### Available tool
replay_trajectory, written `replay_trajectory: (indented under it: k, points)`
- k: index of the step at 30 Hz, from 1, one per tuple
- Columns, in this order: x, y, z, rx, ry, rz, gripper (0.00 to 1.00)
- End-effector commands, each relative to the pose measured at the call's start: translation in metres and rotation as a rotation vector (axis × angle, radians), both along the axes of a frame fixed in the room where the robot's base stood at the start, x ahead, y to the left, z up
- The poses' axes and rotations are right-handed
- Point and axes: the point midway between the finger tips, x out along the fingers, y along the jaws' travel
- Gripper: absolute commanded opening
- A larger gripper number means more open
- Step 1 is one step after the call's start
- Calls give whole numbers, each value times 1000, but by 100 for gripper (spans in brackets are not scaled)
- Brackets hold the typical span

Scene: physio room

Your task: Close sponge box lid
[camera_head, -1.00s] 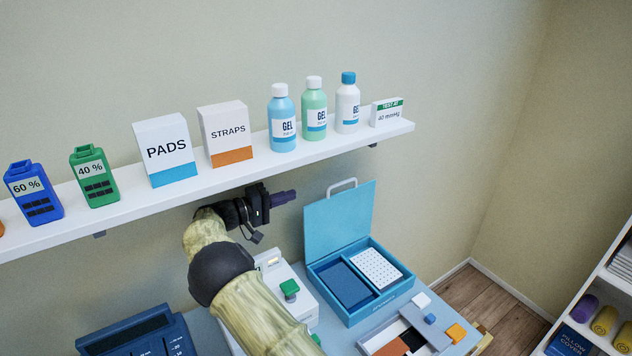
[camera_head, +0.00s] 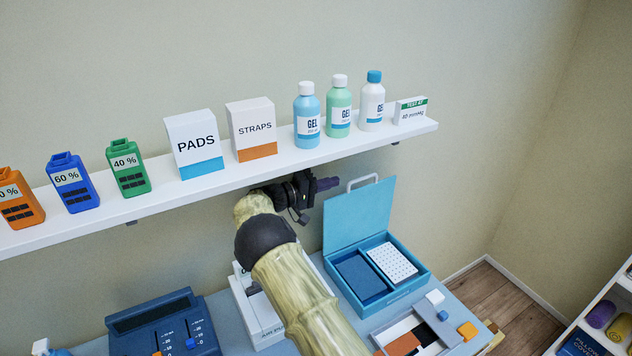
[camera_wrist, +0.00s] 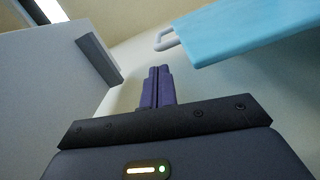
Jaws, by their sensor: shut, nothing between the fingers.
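The blue sponge box (camera_head: 408,292) stands on the table with its lid (camera_head: 360,216) open, upright at the back. A dark blue sponge and a white dotted one lie side by side in it. The lid has a pale handle (camera_head: 364,180) on its top edge. My gripper (camera_head: 328,183) is shut and empty, just left of the lid's upper part, beneath the shelf. In the wrist view the closed purple fingers (camera_wrist: 158,72) point towards the wall, with the lid (camera_wrist: 250,38) and its handle (camera_wrist: 166,38) at upper right, apart from the fingers.
A white shelf (camera_head: 215,185) above my gripper carries bottles, boxes and coloured canisters. A tray (camera_head: 443,325) with pads and small blocks sits in front of the box. A blue device (camera_head: 160,322) and a white device (camera_head: 247,315) stand on the table to the left.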

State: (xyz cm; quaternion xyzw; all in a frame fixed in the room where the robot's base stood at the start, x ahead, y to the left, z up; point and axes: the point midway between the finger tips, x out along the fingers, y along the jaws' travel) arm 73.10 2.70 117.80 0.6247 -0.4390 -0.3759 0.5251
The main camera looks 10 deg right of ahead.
Motion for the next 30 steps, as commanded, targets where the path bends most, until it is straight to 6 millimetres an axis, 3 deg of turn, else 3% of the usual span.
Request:
replay_trajectory:
  k: [6, 22, 30]
  points:
    - [8, -24, 0, 1, 1, -1, 0]
    - [8, -27, -2, 3, -7, 1, 0]
    - [1, -37, -4, 28, -69, -10, 0]
